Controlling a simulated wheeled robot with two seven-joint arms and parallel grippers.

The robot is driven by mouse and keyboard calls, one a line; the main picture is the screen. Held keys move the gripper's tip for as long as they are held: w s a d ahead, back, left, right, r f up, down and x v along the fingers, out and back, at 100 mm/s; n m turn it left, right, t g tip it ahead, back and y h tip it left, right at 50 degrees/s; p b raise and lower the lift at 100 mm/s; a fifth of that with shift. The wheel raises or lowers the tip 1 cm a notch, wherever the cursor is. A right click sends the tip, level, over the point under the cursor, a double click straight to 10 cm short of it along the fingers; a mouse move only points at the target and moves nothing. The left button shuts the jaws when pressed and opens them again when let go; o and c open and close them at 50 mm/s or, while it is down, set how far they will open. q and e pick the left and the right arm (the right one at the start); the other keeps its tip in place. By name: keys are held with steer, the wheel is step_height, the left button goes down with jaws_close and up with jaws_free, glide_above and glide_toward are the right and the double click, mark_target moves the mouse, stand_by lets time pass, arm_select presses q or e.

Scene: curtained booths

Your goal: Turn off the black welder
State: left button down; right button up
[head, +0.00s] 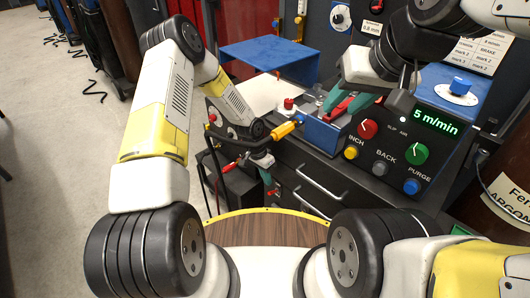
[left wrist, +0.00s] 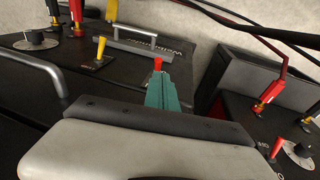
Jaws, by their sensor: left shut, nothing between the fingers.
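A black machine with a yellow lever switch (left wrist: 100,48), a dark knob (left wrist: 36,40) and a metal handle (left wrist: 143,46) fills the upper left of the left wrist view. A second black machine, at the right there, carries a red lever switch (left wrist: 277,148) and a pale dial (left wrist: 298,154). I cannot tell which is the black welder.
A control panel (head: 398,160) with a green "5 m/min" display, knobs and buttons stands at the right. Red and yellow plugs and cables (left wrist: 267,90) rise around the black machines. A drawer cabinet (head: 318,189) stands under the panel. Open floor (head: 40,150) lies left.

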mark_target(273, 192)
arm_select(q)
steer(key=shift+x, duration=1.75)
steer(key=shift+s+a+f, duration=0.2)
steer(key=shift+s+a, duration=0.05)
steer(key=f+t+h, duration=0.1)
steer(key=s+a+f+t+h, duration=0.1)
steer(key=t+h, duration=0.1)
steer(key=f+t+h, duration=0.2)
steer(key=shift+s+a+m, duration=0.35)
steer(key=shift+a+m, duration=0.05)
steer(key=shift+r, duration=0.9)
